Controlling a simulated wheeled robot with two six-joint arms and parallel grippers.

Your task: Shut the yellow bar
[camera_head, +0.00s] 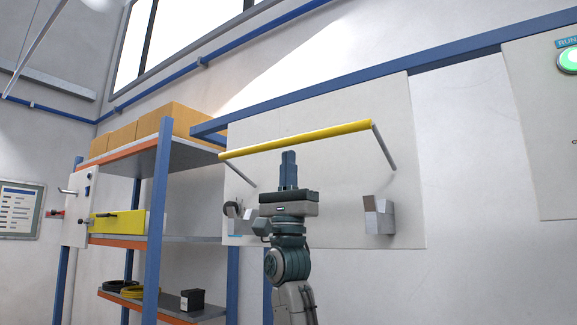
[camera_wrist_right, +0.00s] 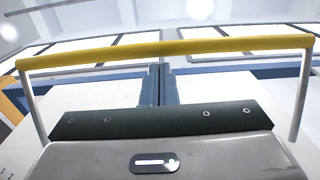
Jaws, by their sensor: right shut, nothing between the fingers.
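The yellow bar (camera_head: 295,140) is held up on two thin grey arms in front of a white panel (camera_head: 400,110). It slopes slightly, with its right end higher in the head view. Two grey metal brackets sit lower on the panel; the right bracket (camera_head: 379,215) is clear, and the left bracket (camera_head: 240,217) is partly hidden by my right arm. My right gripper (camera_head: 289,155) points up with its fingers shut and empty, just below the bar in the picture. In the right wrist view the bar (camera_wrist_right: 165,49) crosses above the fingertips (camera_wrist_right: 155,70). I cannot tell whether they touch. My left gripper is not in view.
A blue frame beam (camera_head: 330,85) runs above the panel. Shelves with cardboard boxes (camera_head: 150,125) stand at the left, with a yellow plate (camera_head: 118,223) in front. A panel with a green light (camera_head: 568,60) is at the far right.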

